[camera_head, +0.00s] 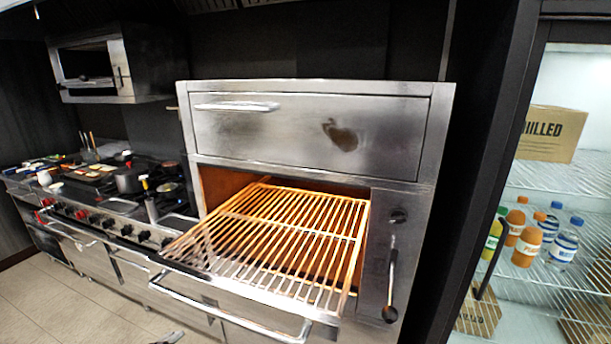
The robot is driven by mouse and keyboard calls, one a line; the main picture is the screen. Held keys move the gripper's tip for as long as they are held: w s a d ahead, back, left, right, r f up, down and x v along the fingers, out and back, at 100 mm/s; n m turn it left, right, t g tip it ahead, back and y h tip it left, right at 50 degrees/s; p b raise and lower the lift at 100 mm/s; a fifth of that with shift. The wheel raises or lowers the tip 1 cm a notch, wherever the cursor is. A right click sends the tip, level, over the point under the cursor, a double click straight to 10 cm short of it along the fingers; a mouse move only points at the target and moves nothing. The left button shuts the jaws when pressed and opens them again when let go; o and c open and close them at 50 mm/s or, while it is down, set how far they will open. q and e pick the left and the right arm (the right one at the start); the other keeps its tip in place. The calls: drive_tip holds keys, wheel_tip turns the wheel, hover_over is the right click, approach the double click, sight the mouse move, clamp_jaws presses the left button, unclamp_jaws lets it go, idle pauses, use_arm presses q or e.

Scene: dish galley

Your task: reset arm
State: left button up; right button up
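Neither of my arms shows clearly in the head view. A small grey piece (170,338) pokes in at the bottom edge, left of the middle, over the tiled floor. It may be the tip of my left gripper, but too little shows to tell its state. My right gripper is not in view. The steel broiler oven (310,135) stands in the middle, with its wire rack (285,230) pulled out towards me. The rack is empty.
A long bar handle (230,310) juts out below the rack. A stove (110,200) with pots stands left. At right, an open refrigerator (570,185) holds a cardboard box (552,133) and several bottles (527,247). Floor (70,300) shows clear at lower left.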

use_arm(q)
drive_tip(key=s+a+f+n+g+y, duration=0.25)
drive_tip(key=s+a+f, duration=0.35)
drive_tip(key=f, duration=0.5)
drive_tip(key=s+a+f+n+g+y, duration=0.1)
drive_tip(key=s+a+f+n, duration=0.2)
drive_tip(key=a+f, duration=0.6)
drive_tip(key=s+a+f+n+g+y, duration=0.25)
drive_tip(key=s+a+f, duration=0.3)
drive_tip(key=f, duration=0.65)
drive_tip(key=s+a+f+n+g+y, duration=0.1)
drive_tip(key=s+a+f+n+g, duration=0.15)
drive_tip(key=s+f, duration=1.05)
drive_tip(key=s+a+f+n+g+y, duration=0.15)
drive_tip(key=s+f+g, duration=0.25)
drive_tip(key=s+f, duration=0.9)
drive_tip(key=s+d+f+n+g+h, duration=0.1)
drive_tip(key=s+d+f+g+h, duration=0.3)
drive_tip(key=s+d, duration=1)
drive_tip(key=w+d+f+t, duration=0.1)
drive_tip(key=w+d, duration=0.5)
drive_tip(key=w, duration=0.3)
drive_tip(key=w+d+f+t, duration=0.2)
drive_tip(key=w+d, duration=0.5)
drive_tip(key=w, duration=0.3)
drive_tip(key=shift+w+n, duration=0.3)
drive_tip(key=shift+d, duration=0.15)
